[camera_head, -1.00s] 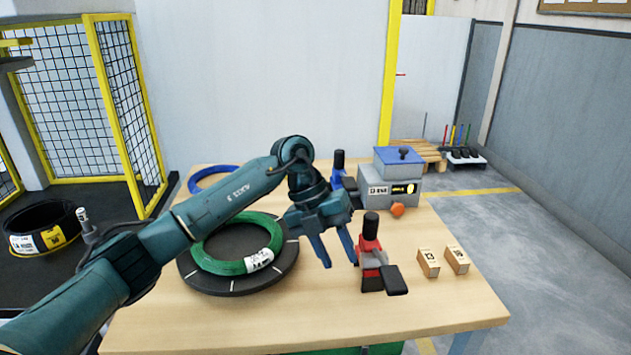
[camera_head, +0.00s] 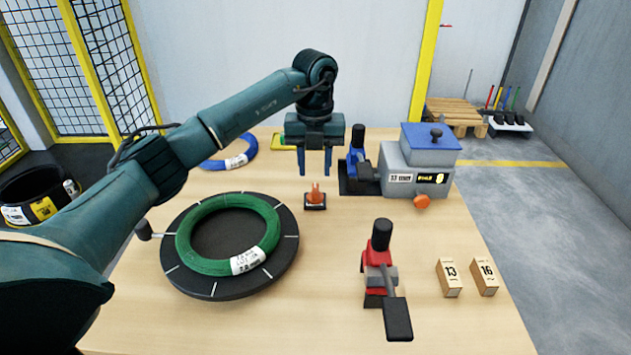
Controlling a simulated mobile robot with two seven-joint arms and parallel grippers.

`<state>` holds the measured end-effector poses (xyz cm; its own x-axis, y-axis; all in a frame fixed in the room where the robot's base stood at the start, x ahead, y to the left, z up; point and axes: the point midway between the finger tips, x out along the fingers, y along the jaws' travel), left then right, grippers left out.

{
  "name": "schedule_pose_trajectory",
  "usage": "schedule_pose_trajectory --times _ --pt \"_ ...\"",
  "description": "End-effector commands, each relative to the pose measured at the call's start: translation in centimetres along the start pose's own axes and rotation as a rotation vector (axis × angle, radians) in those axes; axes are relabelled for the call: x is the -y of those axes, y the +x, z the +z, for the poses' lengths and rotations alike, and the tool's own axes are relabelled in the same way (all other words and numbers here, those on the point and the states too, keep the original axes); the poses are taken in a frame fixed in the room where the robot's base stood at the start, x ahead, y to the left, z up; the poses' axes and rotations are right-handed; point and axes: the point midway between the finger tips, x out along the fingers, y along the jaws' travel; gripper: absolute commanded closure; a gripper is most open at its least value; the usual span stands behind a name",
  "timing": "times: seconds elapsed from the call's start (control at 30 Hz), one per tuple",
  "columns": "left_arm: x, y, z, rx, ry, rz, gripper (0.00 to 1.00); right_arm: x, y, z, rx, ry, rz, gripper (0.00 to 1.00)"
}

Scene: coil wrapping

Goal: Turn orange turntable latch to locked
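The small orange turntable latch (camera_head: 315,195) sits on a dark base on the table, just right of the black turntable (camera_head: 172,267). A green coil (camera_head: 185,240) with a white label lies on the turntable. My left gripper (camera_head: 315,173) points down above and slightly behind the latch. Its two blue fingers are apart, with nothing between them. From this view I cannot tell whether the fingertips are level with the latch top. My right gripper is not in view.
A red clamp tool (camera_head: 378,275) stands at the front right, and a blue one (camera_head: 357,165) stands right of my gripper. A grey box with a blue lid (camera_head: 430,145) is behind. Two small blocks, 13 (camera_head: 449,278) and 16 (camera_head: 484,277), lie at the right. A blue coil (camera_head: 243,158) lies at the back.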

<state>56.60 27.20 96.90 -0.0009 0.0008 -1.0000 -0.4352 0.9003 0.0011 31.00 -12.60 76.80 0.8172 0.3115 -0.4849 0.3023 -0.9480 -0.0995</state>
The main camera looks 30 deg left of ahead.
Motion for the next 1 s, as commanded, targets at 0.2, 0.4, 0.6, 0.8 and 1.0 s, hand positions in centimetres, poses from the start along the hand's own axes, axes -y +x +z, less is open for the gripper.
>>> schedule_pose_trajectory --times 0.2,0.4,0.6,0.8,1.0 --pt "0.0 3.8 0.0 -0.002 0.000 0.000 0.65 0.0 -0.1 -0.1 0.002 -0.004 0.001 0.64" --pt "0.0 5.2 0.0 0.000 -0.001 0.000 0.65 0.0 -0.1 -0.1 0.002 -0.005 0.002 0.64" --pt "0.0 5.3 0.0 0.000 0.000 -0.001 0.65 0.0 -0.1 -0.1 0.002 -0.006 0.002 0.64" --pt "0.0 5.3 0.0 0.000 0.000 -0.001 0.74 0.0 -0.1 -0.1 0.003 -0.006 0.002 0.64" --pt "0.0 5.3 0.0 0.000 0.000 -0.001 0.90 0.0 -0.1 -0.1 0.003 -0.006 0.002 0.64"
